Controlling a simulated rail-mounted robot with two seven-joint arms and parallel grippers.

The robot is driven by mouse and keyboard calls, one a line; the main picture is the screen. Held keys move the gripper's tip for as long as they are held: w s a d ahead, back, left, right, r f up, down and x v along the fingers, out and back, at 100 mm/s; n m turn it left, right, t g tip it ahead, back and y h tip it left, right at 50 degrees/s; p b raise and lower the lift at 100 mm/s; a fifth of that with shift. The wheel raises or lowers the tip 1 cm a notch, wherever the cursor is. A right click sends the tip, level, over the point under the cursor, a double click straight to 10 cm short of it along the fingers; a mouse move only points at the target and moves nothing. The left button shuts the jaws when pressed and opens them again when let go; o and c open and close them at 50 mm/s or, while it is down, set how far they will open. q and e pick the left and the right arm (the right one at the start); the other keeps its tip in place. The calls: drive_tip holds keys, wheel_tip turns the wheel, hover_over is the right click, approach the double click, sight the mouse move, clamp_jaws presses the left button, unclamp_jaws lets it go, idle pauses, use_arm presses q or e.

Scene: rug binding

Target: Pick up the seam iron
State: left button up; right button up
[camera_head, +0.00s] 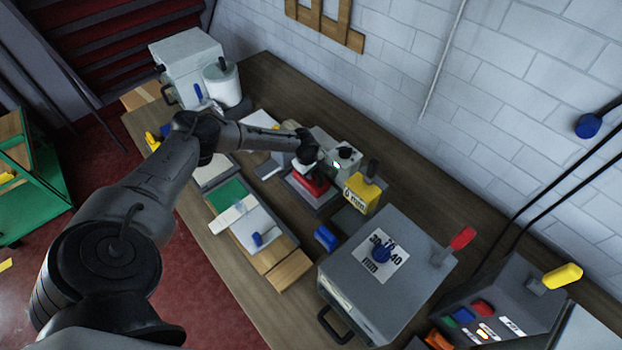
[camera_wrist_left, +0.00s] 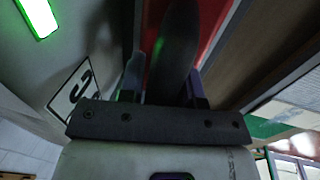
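What looks like the seam iron, a red body (camera_head: 314,185) with a dark handle, rests on a grey stand (camera_head: 323,203) in the middle of the bench in the head view. My left gripper (camera_head: 311,172) is down over it and hides much of it. In the left wrist view the dark handle (camera_wrist_left: 173,50) stands between the two fingers of my left gripper (camera_wrist_left: 165,82), with red surface (camera_wrist_left: 211,28) behind it. Whether the fingers press on the handle is too dark to tell. My right gripper is not in view.
A pale machine with a green light (camera_head: 345,155) stands close beside the gripper. A yellow block (camera_head: 362,192) is to its right. A grey box with a dial (camera_head: 395,270) stands nearer. A tray with green and white pieces (camera_head: 262,243) lies at front left. A white brick wall is behind.

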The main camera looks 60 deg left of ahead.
use_arm(q)
drive_tip(key=shift+f, duration=0.1)
clamp_jaws()
drive_tip(key=shift+w, duration=0.1)
idle(0.5)
